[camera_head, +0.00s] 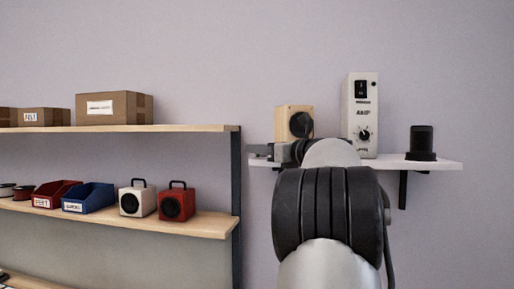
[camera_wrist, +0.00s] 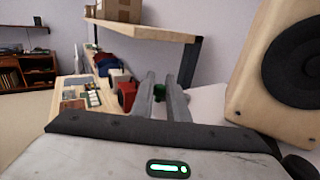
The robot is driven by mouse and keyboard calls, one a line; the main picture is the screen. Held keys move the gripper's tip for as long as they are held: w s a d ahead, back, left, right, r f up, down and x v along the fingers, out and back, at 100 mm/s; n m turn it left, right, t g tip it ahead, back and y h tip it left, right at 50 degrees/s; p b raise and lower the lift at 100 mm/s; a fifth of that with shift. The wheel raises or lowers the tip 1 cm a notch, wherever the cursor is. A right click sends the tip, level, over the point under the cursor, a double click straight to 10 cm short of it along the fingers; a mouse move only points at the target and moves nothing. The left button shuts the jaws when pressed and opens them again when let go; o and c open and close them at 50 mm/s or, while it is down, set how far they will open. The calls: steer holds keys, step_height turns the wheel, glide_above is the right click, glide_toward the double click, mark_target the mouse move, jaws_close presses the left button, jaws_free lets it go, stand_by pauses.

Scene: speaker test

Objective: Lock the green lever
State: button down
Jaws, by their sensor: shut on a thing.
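The green lever (camera_wrist: 159,91) shows in the wrist view as a small dark green piece between the two fingers of my gripper (camera_wrist: 166,88). The fingers are shut on it, and they hide most of it. I cannot tell from this whether the lever stands locked or unlocked. In the head view my gripper (camera_head: 262,152) reaches to the left end of the white wall shelf (camera_head: 440,164), in front of the wooden speaker. The lever cannot be made out there, as my arm and gripper cover that spot.
The wooden speaker (camera_head: 288,124) stands close beside my gripper and fills the right of the wrist view (camera_wrist: 247,75). At left, a wooden shelf unit (camera_head: 200,223) holds boxes, bins and two small speakers.

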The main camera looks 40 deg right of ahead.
steer(key=c, duration=1.7)
jaws_free()
steer(key=s, duration=0.5)
steer(key=s+d+b, duration=0.1)
steer(key=s, duration=0.5)
steer(key=s+d, duration=0.1)
steer(key=s, duration=0.5)
steer(key=shift+s+d, duration=0.15)
steer(key=shift+s, duration=0.05)
steer(key=shift+b, duration=0.3)
